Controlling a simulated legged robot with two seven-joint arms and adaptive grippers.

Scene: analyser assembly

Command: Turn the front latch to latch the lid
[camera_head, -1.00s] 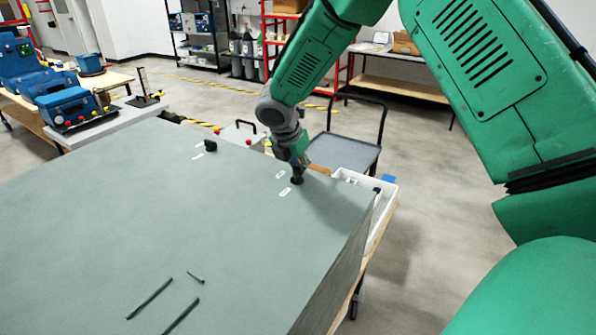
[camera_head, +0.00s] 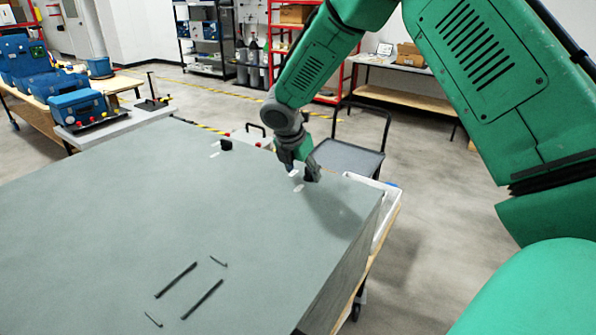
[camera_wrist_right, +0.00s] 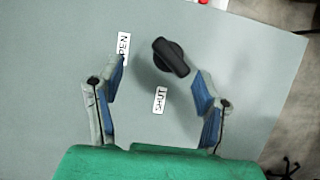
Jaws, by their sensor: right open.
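A large grey-green lid (camera_head: 130,200) fills the lower left of the head view. A black latch knob (camera_wrist_right: 171,57) stands on it, its bar lying diagonally from upper left to lower right in the wrist view. A white "OPEN" label (camera_wrist_right: 123,48) is left of it and a "SHUT" label (camera_wrist_right: 160,100) is below it. My right gripper (camera_wrist_right: 159,82) is open, with blue-padded fingers; the knob lies near the fingertips, closer to the right finger, and is not gripped. In the head view the right gripper (camera_head: 299,166) is beside this knob (camera_head: 312,174). My left gripper is not in view.
A second black knob (camera_head: 226,144) stands farther left on the lid. A dark cart (camera_head: 348,158) stands behind the right edge. A table with blue devices (camera_head: 78,106) is at left. The lid's middle is clear.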

